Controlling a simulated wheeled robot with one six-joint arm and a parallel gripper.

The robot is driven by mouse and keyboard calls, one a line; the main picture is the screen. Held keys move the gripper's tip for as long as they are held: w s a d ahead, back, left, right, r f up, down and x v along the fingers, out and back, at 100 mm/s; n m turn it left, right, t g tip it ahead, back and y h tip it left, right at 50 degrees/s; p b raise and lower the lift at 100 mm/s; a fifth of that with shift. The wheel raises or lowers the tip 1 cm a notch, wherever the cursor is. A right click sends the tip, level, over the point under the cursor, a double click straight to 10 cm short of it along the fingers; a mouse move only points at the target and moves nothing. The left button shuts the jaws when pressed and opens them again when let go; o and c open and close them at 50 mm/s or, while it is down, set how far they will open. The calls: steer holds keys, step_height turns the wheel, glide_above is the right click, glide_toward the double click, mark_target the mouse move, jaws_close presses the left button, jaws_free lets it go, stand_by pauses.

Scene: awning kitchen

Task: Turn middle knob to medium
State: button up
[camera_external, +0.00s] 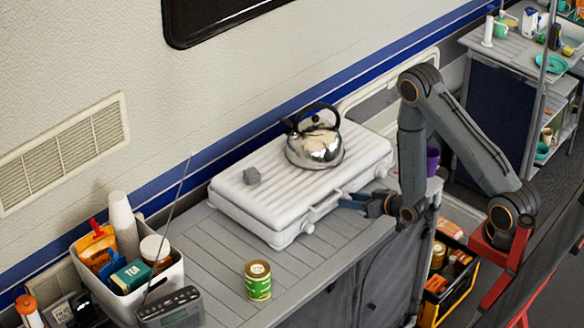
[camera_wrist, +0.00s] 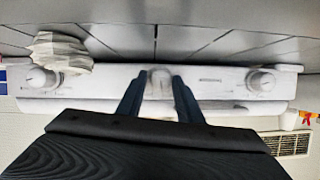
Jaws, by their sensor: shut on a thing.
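The white camping stove (camera_external: 235,205) stands on the grey counter with its knobs along the front face. In the wrist view, the middle knob (camera_wrist: 159,80) sits between the two dark fingers of my gripper (camera_wrist: 158,98), which is shut on it. In the external view my gripper (camera_external: 352,202) reaches the middle of the stove's front, and the middle knob is hidden there. One outer knob (camera_external: 307,227) shows near the left end and another (camera_external: 381,172) near the right end. The middle knob's exact setting is too small to read.
A green can (camera_external: 258,281), a radio (camera_external: 172,308) and a white bin (camera_external: 160,289) are on the counter. A pale ridged object (camera_wrist: 59,51) is near an outer knob.

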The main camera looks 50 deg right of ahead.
steer(key=shift+n+h, duration=0.4)
steer(key=o, duration=0.9)
steer(key=shift+c, duration=0.2)
steer(key=shift+b+v, duration=0.4)
steer(key=shift+v, duration=3.55)
steer(key=shift+w, duration=0.1)
